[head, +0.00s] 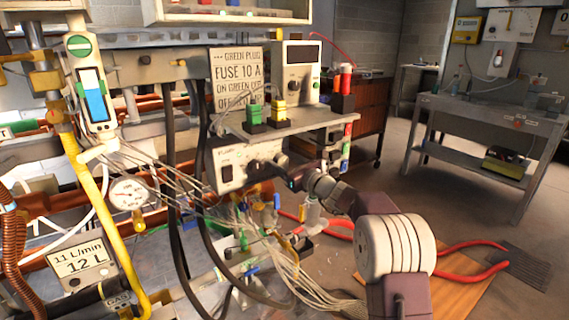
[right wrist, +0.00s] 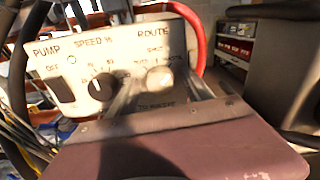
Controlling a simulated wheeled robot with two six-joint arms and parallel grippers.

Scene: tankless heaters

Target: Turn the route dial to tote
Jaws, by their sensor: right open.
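The route dial (right wrist: 160,79) is a pale round knob under the word ROUTE on the white control panel (right wrist: 122,58) in the right wrist view. My right gripper (right wrist: 162,88) is open, with one finger to each side of the dial; I cannot tell if they touch it. The dial's pointer is washed out, and the small labels around it are hard to read. In the head view the panel (head: 227,170) sits under a grey shelf, and my right gripper (head: 291,178) is at its right end. My left gripper is not in view.
The black speed dial (right wrist: 101,86) and the pump switch (right wrist: 61,90) are left of the route dial. Above the panel, the shelf (head: 310,122) holds green and yellow plugs and a meter. Thin wires (head: 275,250) hang below. Open floor lies to the right.

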